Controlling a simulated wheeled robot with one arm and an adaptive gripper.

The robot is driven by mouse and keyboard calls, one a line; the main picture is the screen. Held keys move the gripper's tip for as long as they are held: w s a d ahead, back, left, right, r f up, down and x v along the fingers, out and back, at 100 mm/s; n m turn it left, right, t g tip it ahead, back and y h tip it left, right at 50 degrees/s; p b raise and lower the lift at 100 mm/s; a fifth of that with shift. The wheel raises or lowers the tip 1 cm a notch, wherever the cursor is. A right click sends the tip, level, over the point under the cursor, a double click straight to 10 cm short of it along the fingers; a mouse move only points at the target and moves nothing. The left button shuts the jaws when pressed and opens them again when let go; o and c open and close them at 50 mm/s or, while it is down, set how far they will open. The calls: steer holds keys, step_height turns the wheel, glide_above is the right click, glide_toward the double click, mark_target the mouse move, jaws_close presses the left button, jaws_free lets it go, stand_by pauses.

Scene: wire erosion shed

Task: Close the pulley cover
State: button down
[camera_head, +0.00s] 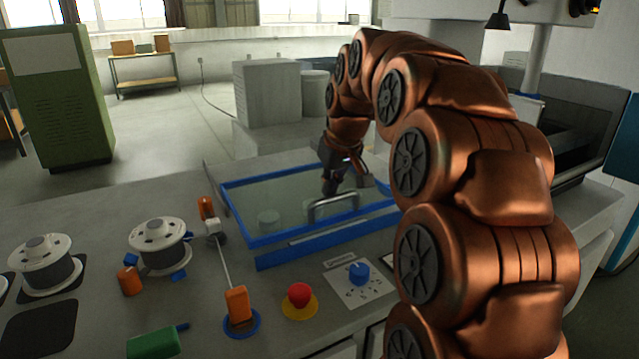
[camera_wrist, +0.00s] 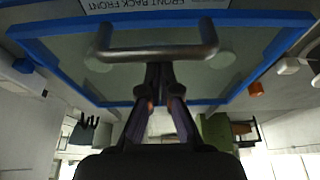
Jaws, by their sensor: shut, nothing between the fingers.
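The pulley cover is a clear panel in a blue frame (camera_head: 235,213), seen over the bench at the centre of the head view. Its blue frame (camera_wrist: 85,92) fills the upper part of the wrist view. A grey metal bar handle (camera_head: 333,202) stands on the panel near its front edge; it also crosses the wrist view (camera_wrist: 185,53). My gripper (camera_head: 331,187) is over the panel, just behind the handle. In the wrist view my gripper (camera_wrist: 159,66) has its fingers together, tips right at the handle bar. I cannot tell whether they touch it. The fingers hold nothing.
Wire spools (camera_head: 160,245), an orange-handled lever (camera_head: 238,305), a red button (camera_head: 300,295) on yellow, and a blue knob (camera_head: 358,271) stand on the bench left and in front of the cover. A grey machine block (camera_head: 267,90) is behind.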

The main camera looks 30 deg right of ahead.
steer(key=shift+s+a+b, duration=0.15)
steer(key=shift+s+b, duration=0.15)
steer(key=shift+s, duration=1.25)
steer(key=shift+f, duration=0.15)
steer(key=v, duration=1.2)
steer(key=shift+w, duration=0.15)
